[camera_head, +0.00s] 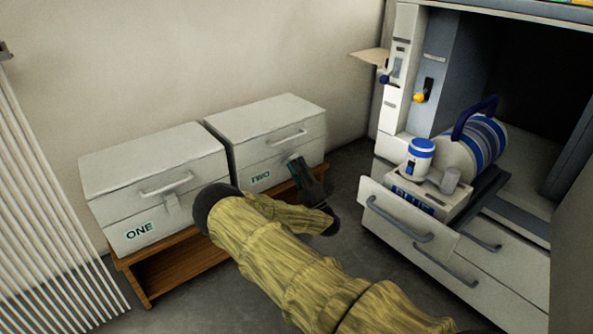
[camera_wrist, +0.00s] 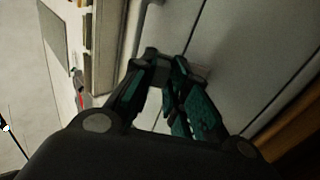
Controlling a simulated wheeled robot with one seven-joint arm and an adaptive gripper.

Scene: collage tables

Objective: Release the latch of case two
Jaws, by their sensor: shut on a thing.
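Case two (camera_head: 265,122) is a pale lidded box with a front handle (camera_head: 287,137) and a label (camera_head: 260,178) reading TWO. Its lid looks closed. My gripper (camera_head: 295,160) is at the front of case two, just below the handle, where the latch is. In the wrist view the dark and teal fingers (camera_wrist: 163,62) come together against the case's pale front. They are shut on the latch, a small grey piece (camera_wrist: 199,72) that shows beside the fingertips. The fingers hide most of the latch, and I cannot tell its exact position.
Case one (camera_head: 150,170), with a similar handle and latch (camera_head: 172,204), stands left of case two on a wooden bench (camera_head: 185,268). At right, a cabinet has a pulled-out drawer (camera_head: 405,220) below a blue-striped container (camera_head: 480,140) and a blue-lidded jar (camera_head: 418,160). Grey floor lies between.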

